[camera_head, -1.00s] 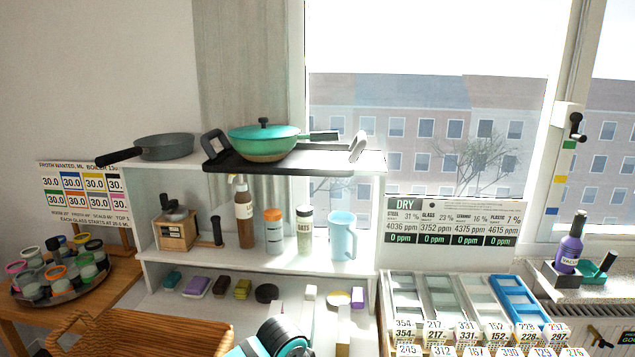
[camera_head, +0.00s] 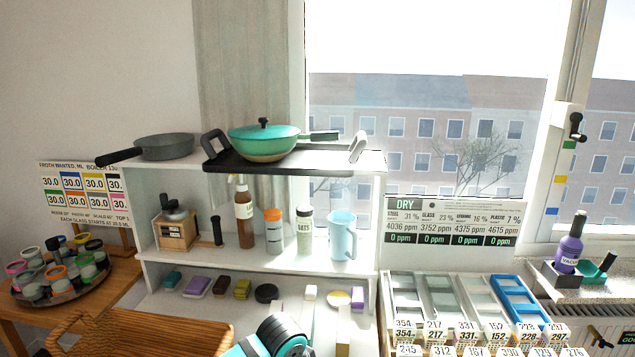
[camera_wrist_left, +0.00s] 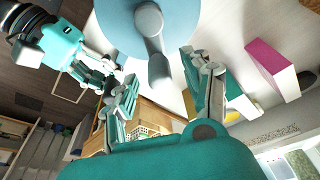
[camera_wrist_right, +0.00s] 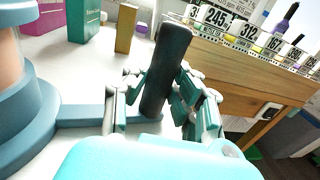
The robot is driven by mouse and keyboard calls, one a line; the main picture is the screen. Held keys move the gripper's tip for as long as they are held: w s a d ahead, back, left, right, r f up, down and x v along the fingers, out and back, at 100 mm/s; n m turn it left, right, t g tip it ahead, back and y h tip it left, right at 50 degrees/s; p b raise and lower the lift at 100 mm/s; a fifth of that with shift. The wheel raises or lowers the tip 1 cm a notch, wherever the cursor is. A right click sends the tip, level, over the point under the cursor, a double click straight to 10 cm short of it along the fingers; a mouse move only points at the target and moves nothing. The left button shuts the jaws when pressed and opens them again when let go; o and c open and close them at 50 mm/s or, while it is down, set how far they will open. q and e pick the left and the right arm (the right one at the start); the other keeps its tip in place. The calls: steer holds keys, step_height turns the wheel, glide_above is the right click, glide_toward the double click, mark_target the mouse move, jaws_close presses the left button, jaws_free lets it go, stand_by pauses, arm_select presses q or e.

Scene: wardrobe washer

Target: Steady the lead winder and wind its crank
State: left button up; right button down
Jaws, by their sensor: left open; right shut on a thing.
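The lead winder shows in the left wrist view as a blue round body (camera_wrist_left: 112,18) with a grey, rounded part (camera_wrist_left: 152,40) across it. Its blue body (camera_wrist_right: 25,125) also shows at the left of the right wrist view, with a flat blue crank arm (camera_wrist_right: 82,116) reaching out to a dark upright handle (camera_wrist_right: 168,60). My right gripper (camera_wrist_right: 160,95) is shut on this crank handle. My left gripper (camera_wrist_left: 162,75) is open, with its fingers spread below the blue body; I cannot tell whether they touch it. The winder is hidden in the head view.
A white shelf unit (camera_head: 290,268) holds bottles, a jug (camera_head: 342,238) and several small blocks. Pans stand on its top. Cartons (camera_wrist_right: 88,20) stand behind the winder in the right wrist view. Trays with number tags (camera_head: 405,300) lie to the right. A wooden tray (camera_head: 150,335) is at the left.

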arm_select(q)
steer(key=shift+w+d+v, duration=0.1)
steer(key=shift+w+v, duration=0.05)
steer(key=shift+v, duration=0.6)
steer(key=shift+w+d+v, duration=0.1)
steer(key=shift+w+v, duration=0.05)
steer(key=shift+v, duration=0.6)
steer(key=shift+w+d+v, duration=0.1)
steer(key=shift+w+v, duration=0.05)
steer(key=shift+v, duration=0.6)
steer(key=shift+r, duration=0.1)
steer(key=shift+r, duration=0.15)
steer(key=v, duration=1.1)
steer(key=shift+s+r, duration=0.2)
steer(key=shift+r, duration=0.15)
steer(key=shift+a, duration=0.15)
arm_select(e)
steer(key=c, duration=0.8)
jaws_free()
steer(key=o, duration=0.6)
